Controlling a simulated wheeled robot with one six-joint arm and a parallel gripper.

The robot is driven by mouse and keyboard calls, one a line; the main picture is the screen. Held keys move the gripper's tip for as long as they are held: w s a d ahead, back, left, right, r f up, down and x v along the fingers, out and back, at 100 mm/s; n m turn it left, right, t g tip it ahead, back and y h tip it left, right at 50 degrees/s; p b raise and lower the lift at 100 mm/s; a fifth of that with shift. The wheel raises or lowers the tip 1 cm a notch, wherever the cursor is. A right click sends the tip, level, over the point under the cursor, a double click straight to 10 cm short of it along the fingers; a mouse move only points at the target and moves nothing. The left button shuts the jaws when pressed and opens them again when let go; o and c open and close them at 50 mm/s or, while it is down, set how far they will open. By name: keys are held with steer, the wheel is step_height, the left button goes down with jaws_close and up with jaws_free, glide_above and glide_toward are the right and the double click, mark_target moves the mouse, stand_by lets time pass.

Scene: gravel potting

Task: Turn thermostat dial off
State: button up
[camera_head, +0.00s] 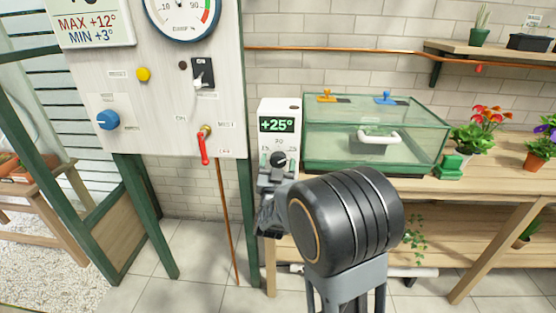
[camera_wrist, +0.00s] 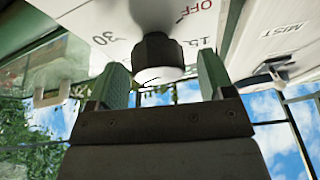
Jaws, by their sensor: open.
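The thermostat (camera_head: 294,118) is a white box with a green display reading +25°, standing at the left end of the wooden bench. Its dial (camera_wrist: 159,52) is a black knob with a white end, in front of a white face marked OFF, 15 and 30 in the wrist view. In the head view the dial (camera_head: 279,158) is partly covered by my gripper (camera_head: 277,175). In the wrist view my gripper (camera_wrist: 163,82) is open, with one green-padded finger on each side of the dial and gaps between. The dial's pointer is not clear.
A green glass case (camera_head: 330,140) with a white handle stands right of the thermostat. A panel (camera_head: 165,110) at the left carries a blue knob (camera_head: 108,120), a yellow button (camera_head: 143,74), a black switch (camera_head: 203,73) and a red lever (camera_head: 204,146). Potted flowers (camera_head: 475,135) stand farther right.

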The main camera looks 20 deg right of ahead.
steer(key=shift+w+d+r, duration=0.2)
steer(key=shift+w+d, duration=0.05)
steer(key=shift+w, duration=0.1)
steer(key=c, duration=0.9)
steer(key=shift+n, duration=0.3)
